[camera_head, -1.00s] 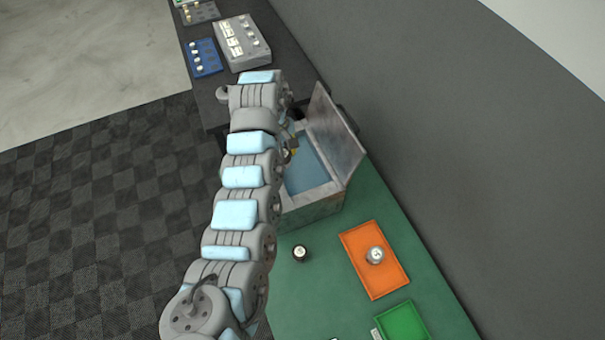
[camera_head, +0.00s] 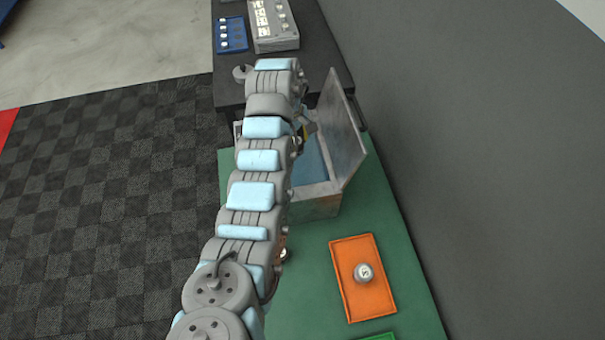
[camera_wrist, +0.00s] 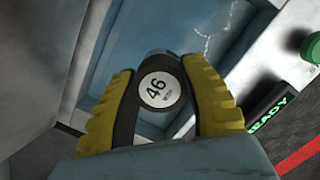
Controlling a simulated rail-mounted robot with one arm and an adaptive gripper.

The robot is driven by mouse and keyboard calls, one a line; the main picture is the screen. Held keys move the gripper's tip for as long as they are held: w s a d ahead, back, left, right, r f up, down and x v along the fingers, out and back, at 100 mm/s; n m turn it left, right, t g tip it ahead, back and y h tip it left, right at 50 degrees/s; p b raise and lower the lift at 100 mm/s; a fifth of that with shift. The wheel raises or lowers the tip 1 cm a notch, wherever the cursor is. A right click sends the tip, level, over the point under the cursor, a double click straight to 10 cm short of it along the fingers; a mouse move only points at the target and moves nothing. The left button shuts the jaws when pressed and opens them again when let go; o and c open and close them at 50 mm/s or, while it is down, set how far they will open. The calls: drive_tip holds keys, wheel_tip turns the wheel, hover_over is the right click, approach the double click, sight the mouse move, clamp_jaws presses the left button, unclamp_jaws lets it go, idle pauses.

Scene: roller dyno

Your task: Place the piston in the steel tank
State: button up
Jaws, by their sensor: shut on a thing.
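My gripper (camera_wrist: 160,108), with yellow ridged fingers, is shut on the piston (camera_wrist: 160,90), a dark round piece whose pale top face reads "46". In the wrist view the blue inside of the steel tank (camera_wrist: 130,28) lies behind the piston. In the head view the steel tank (camera_head: 316,208) stands with its lid (camera_head: 343,130) open on the right side. My gripper (camera_head: 305,130) is over the tank there, mostly hidden by my arm. The piston is hidden in the head view. How far it is above the tank floor I cannot tell.
An orange tray (camera_head: 377,300) with a silver round part (camera_head: 364,273) lies on the green mat (camera_head: 310,290). A blue rack (camera_head: 232,35) and a grey box with labels (camera_head: 275,25) stand at the back. The open lid is close to my gripper's right.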

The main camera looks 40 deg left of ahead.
hover_over(298, 170)
drive_tip(key=shift+a+f+p, duration=0.2)
drive_tip(key=shift+f+p, duration=0.2)
drive_tip(key=shift+f, duration=3.25)
drive_tip(key=shift+f+b, duration=0.35)
drive_tip(key=shift+f, duration=1.2)
drive_tip(key=shift+d+f, duration=0.1)
drive_tip(key=o, duration=1.1)
drive_tip(key=shift+o, duration=0.2)
drive_tip(key=shift+a+r+p, duration=0.15)
drive_tip(key=shift+a+r, duration=0.05)
drive_tip(key=shift+r, duration=0.95)
drive_tip(key=shift+a+r+p, duration=0.15)
drive_tip(key=shift+r, duration=1)
drive_tip(key=shift+s+a+r+b, duration=0.1)
drive_tip(key=shift+a+r+b, duration=0.05)
drive_tip(key=shift+r, duration=1.1)
drive_tip(key=shift+a+r+b, duration=0.1)
drive_tip(key=shift+a+r, duration=0.05)
drive_tip(key=shift+r, duration=1.15)
drive_tip(key=shift+s+a+r+b, duration=0.1)
drive_tip(key=shift+a+r+b, duration=0.05)
drive_tip(key=shift+r, duration=1.1)
